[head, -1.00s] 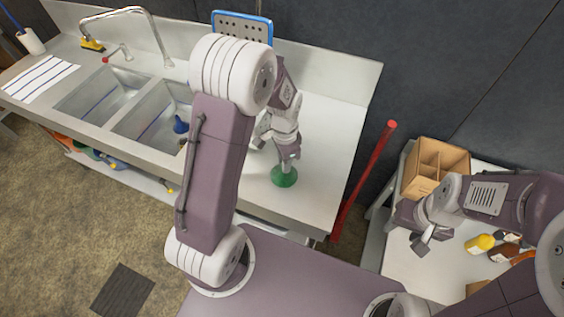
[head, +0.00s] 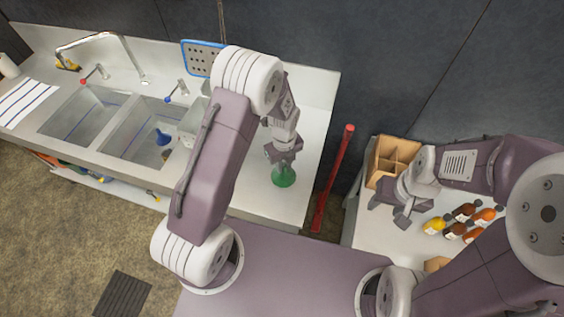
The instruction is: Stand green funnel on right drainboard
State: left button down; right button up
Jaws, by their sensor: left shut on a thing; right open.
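The green funnel (head: 284,176) is at the right end of the sink counter, over the right drainboard (head: 311,130). My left gripper (head: 283,158) is shut on it from above. The funnel's wide part faces down, and I cannot tell whether its rim touches the board. The gripper covers its upper part. My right gripper (head: 402,214) is open and empty above the side table at the right.
Two sink basins (head: 138,130) lie left of the drainboard, with a blue funnel (head: 163,138) in the nearer one. A red post (head: 333,178) stands right of the counter. The side table holds a cardboard divider box (head: 394,160) and several bottles (head: 433,226).

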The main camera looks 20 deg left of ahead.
aim_at(284, 174)
pick_arm(q)
notch_tip(284, 174, down, 6)
jog(key=b, duration=0.5)
jog(key=shift+f, duration=0.2)
jog(key=shift+f+b, duration=0.3)
jog(key=shift+f, duration=0.15)
jog(key=shift+f, duration=0.25)
jog(key=c, duration=1.2)
grip_release()
jog(key=o, duration=0.5)
